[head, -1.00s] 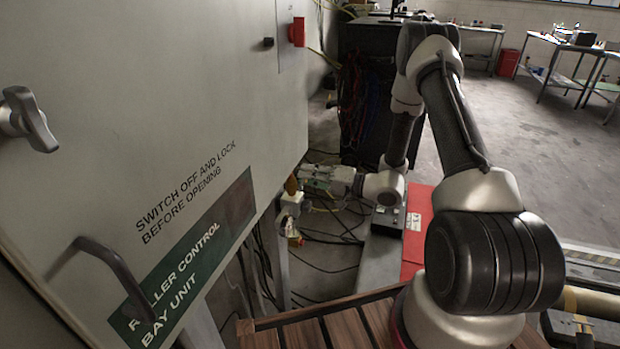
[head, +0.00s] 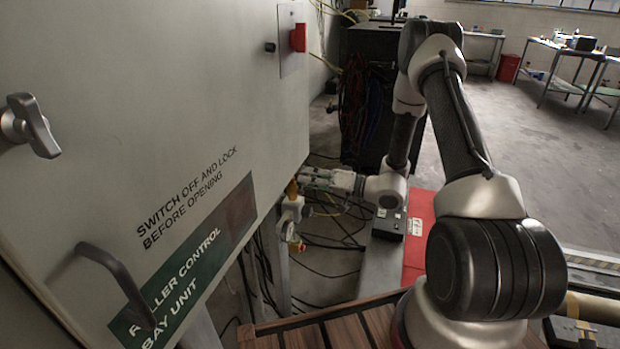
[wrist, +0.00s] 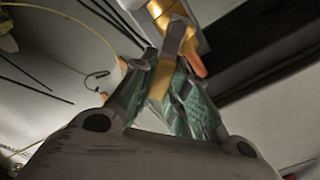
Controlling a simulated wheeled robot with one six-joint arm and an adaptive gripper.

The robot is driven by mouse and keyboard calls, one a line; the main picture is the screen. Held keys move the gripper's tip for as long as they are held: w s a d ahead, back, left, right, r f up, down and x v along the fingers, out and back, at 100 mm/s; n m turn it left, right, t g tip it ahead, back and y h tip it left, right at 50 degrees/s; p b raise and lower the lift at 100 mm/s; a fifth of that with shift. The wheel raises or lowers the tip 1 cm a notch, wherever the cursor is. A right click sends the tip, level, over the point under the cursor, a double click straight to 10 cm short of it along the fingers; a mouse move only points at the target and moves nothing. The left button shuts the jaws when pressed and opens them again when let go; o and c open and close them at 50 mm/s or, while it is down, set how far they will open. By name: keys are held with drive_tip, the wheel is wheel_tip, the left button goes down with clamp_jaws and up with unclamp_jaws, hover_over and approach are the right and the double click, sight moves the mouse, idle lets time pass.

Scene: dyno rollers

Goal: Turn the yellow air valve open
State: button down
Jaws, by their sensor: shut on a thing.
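The yellow air valve (head: 292,188) is low beside the right edge of the grey cabinet, above a white fitting (head: 292,205). It is small in the head view. My gripper (head: 304,178) reaches it from the right at the end of my bent arm. In the wrist view, the green-padded fingers of my gripper (wrist: 168,88) are shut on a yellow part of the valve (wrist: 160,78). A grey metal piece (wrist: 175,38) and a gold-coloured body (wrist: 166,14) show just beyond the fingertips. The fingers partly hide the valve, so its exact angle is unclear.
The cabinet (head: 120,110) fills the left, with a curved handle (head: 115,275), a knob (head: 28,125) and a red switch (head: 298,38). Loose cables (head: 325,245) lie on the floor below the valve. A dark rack (head: 365,95) stands behind. Open floor (head: 530,120) lies right.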

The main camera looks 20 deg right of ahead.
drive_tip(key=c, duration=1.7)
unclamp_jaws()
drive_tip(key=shift+o, duration=0.2)
drive_tip(key=v, duration=1.2)
drive_tip(key=shift+s+d, duration=0.15)
drive_tip(key=shift+d, duration=0.05)
